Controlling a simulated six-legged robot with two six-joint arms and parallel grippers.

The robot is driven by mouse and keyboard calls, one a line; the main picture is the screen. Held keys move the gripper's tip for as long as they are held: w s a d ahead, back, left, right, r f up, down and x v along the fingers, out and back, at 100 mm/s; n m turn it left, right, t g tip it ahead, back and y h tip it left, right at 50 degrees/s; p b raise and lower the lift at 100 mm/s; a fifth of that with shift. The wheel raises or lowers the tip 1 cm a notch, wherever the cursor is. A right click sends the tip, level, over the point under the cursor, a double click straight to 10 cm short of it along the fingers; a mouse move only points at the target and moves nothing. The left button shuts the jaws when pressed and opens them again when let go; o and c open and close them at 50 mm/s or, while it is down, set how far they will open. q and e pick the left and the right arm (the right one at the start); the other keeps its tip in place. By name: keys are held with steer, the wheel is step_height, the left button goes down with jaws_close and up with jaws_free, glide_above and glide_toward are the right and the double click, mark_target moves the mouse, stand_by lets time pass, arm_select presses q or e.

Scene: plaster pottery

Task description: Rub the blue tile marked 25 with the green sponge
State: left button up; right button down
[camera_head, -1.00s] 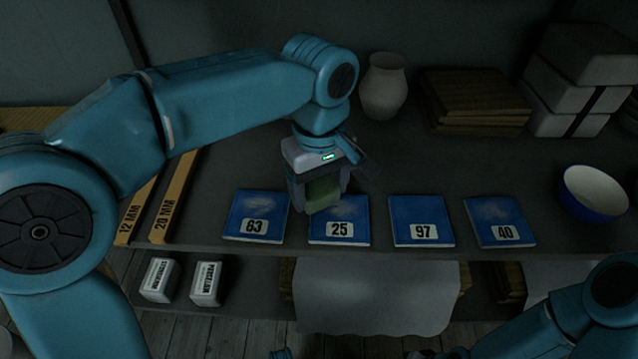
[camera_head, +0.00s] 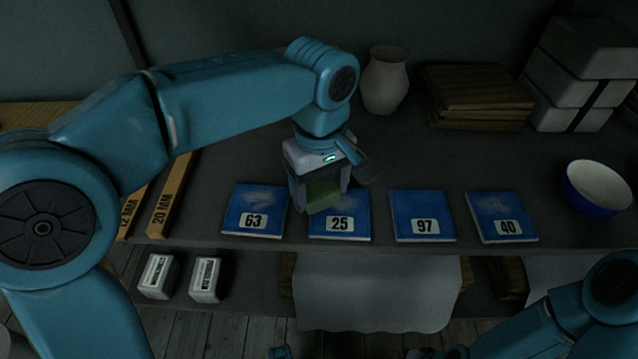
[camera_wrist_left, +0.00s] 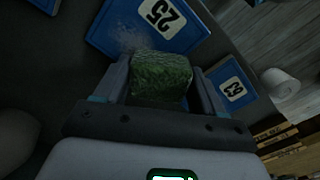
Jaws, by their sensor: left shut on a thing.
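The blue tile marked 25 (camera_head: 347,226) lies on the dark shelf, between the tiles marked 63 and 97. A pale smudge shows on its face in the left wrist view (camera_wrist_left: 128,38). My left gripper (camera_head: 322,200) is shut on the green sponge (camera_head: 323,193) over the tile's upper left part. The sponge also shows between the fingers in the left wrist view (camera_wrist_left: 160,76). The sponge hides part of the tile, and I cannot tell whether it touches it. My right arm shows at the lower right; its gripper is not clearly seen.
Blue tiles marked 63 (camera_head: 256,211), 97 (camera_head: 422,214) and 40 (camera_head: 501,216) lie in the same row. A white vase (camera_head: 385,82), wooden boards (camera_head: 478,97) and a blue-and-white bowl (camera_head: 597,188) stand behind and right. Wooden strips (camera_head: 172,200) lie at left.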

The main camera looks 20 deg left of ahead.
mark_target(339, 188)
arm_select(q)
steer(key=shift+w+d+r+p, duration=0.1)
steer(key=shift+w+d+p, duration=0.1)
steer(key=shift+d+p, duration=0.45)
steer(key=shift+w+d+r+p, duration=0.15)
steer(key=shift+d+p, duration=0.15)
steer(key=shift+d, duration=0.5)
steer(key=shift+w+d+f, duration=0.1)
steer(key=shift+d+f, duration=0.05)
steer(key=shift+d, duration=0.2)
steer(key=shift+w+d+p, duration=0.25)
steer(key=shift+d+p, duration=0.25)
steer(key=shift+d, duration=0.3)
steer(key=shift+w+d+p, duration=0.2)
steer(key=shift+d+p, duration=0.3)
steer(key=shift+d, duration=0.3)
steer(key=shift+d+f, duration=0.15)
steer(key=shift+s+a+f, duration=0.1)
steer(key=shift+s+a, duration=0.05)
steer(key=shift+a, duration=0.5)
steer(key=shift+s+a+r+b, duration=0.1)
steer(key=shift+s+a, duration=0.15)
steer(key=shift+a, duration=0.75)
steer(key=shift+s+a+r+b, duration=0.1)
steer(key=shift+s+a, duration=0.2)
steer(key=shift+a, duration=0.75)
steer(key=shift+s+a+b, duration=0.1)
steer(key=shift+s+a, duration=0.15)
steer(key=shift+a, duration=0.75)
